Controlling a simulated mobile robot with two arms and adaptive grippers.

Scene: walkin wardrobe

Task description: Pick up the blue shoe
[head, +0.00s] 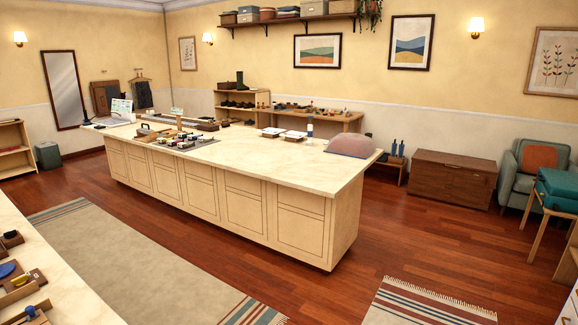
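I cannot pick out a blue shoe for certain. A flat dark blue item (7,269) lies at the left edge of the near counter, and a small blue item (31,311) sits lower down; both are too small to identify. Two blue upright items (397,148) stand on a small low stool behind the island's right end; I cannot tell if they are footwear. Dark shoes (237,104) line a wooden shelf at the back wall, with a dark green boot (240,80) on top. Neither gripper is in view.
A long cream-topped island (270,160) fills the middle, with small items on its left half. A near counter (65,275) cuts the lower left corner. Wooden floor and rugs (140,265) leave free room between them. A chest (450,180) and armchair (530,165) stand right.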

